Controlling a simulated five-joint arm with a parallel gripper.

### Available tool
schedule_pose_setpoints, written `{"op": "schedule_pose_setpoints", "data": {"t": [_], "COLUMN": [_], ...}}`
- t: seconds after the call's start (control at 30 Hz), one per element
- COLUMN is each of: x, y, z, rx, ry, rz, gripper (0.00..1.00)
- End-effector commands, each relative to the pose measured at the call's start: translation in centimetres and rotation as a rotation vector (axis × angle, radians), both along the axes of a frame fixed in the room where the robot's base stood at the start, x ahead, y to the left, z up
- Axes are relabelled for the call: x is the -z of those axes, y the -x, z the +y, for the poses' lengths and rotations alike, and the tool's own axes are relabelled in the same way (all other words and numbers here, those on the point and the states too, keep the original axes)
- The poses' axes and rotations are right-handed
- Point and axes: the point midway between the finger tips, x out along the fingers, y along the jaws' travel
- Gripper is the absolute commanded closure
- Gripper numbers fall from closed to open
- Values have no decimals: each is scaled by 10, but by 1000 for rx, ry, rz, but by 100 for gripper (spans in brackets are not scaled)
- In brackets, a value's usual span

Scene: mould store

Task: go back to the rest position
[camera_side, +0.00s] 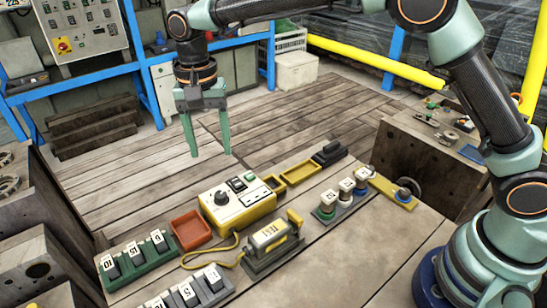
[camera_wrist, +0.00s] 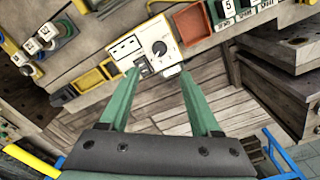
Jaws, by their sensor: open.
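My gripper (camera_side: 209,152) hangs from my raised arm, with its two green fingers pointing down and spread apart. In the side view it is over the wooden floor, beyond the far edge of the workbench (camera_side: 385,262), and nothing is between the fingers. In the wrist view my gripper (camera_wrist: 170,85) is also open and empty. The yellow and white control box (camera_wrist: 142,47) shows past its fingertips there. In the side view the same control box (camera_side: 236,203) stands on the bench, apart from the fingers.
The bench carries a red tray (camera_side: 190,230), a yellow tray (camera_side: 300,172), a TEST-type block (camera_side: 270,240) with a yellow cable, numbered blocks (camera_side: 135,257) and round numbered pieces (camera_side: 345,188). Dark metal blocks flank the bench. A yellow rail (camera_side: 375,62) and blue frames stand behind.

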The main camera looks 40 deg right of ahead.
Motion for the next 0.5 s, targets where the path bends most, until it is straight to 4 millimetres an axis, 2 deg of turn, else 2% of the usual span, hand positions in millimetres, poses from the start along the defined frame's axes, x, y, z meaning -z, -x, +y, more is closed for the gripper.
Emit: {"op": "schedule_pose_setpoints", "data": {"t": [0.17, 0.27, 0.37, 0.5], "x": [-2, -12, -30, -58], "y": [0, 0, 4, 15], "z": [-2, -11, -32, -70], "rx": [-2, -17, -51, -121], "ry": [-2, -11, -25, -43], "rz": [-4, -20, -51, -113], "gripper": [36, 36, 36, 36]}}
